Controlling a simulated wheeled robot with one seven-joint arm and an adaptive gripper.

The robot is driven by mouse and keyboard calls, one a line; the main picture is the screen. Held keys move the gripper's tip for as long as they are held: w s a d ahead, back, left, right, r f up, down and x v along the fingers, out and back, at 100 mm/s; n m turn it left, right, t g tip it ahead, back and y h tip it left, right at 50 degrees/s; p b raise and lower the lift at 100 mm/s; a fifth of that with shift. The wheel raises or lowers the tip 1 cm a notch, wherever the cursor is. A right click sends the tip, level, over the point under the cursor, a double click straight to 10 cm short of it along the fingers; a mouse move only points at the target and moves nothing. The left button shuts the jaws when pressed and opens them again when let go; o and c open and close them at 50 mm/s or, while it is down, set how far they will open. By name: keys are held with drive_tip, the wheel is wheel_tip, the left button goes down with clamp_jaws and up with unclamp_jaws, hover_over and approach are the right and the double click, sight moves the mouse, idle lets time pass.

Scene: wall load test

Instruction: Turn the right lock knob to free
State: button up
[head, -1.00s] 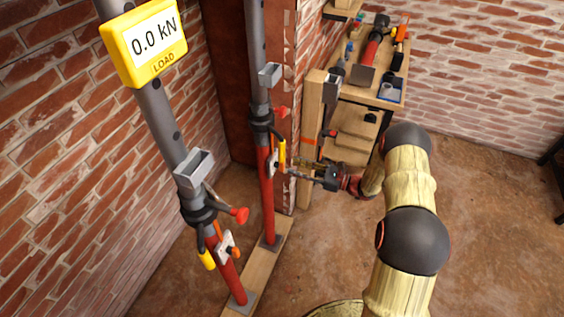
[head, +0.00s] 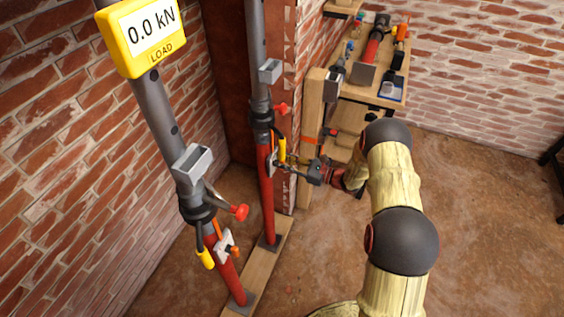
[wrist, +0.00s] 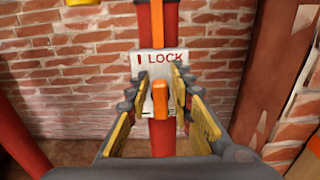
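The right prop (head: 266,205) is a red lower tube with a grey upper tube, standing upright. Its white lock plate (wrist: 148,62) reads LOCK in the wrist view. The orange lock knob (wrist: 161,98) sits upright on the plate, in the middle of the wrist view. My gripper (wrist: 162,88) is open, with its yellow-padded fingers on either side of the knob and visible gaps between. In the head view my gripper (head: 285,168) reaches the right prop from the right, and the knob is too small to make out there.
The left prop (head: 225,268) stands nearer, with a red handle (head: 241,212) and a yellow load display (head: 147,35) reading 0.0 kN. Both props stand on a wooden plank (head: 262,277). A wooden bench (head: 345,92) with tools is behind. The dirt floor at right is open.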

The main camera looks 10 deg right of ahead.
clamp_jaws()
drive_tip(key=shift+m, duration=0.3)
drive_tip(key=m+p, duration=0.2)
drive_tip(key=m, duration=0.1)
drive_tip(key=shift+w+d+f+p, duration=0.1)
drive_tip(key=shift+w+d+p, duration=0.05)
drive_tip(key=shift+p, duration=0.15)
drive_tip(key=m, duration=0.1)
drive_tip(key=m+p, duration=0.1)
drive_tip(key=m, duration=0.1)
drive_tip(key=m+p, duration=0.1)
drive_tip(key=shift+w+d+f+m, duration=0.15)
drive_tip(key=shift+w+f+m, duration=0.1)
drive_tip(key=shift+m, duration=0.15)
drive_tip(key=m, duration=0.3)
drive_tip(key=m+p, duration=0.1)
drive_tip(key=shift+w+d+f+m, duration=0.15)
drive_tip(key=shift+w+f+m, duration=0.1)
drive_tip(key=shift+m, duration=0.05)
drive_tip(key=m, duration=0.3)
drive_tip(key=m+p, duration=0.1)
drive_tip(key=shift+w+d+f+m, duration=0.1)
drive_tip(key=shift+w+f+m, duration=0.05)
drive_tip(key=shift+f+m, duration=0.2)
drive_tip(key=shift+m, duration=0.25)
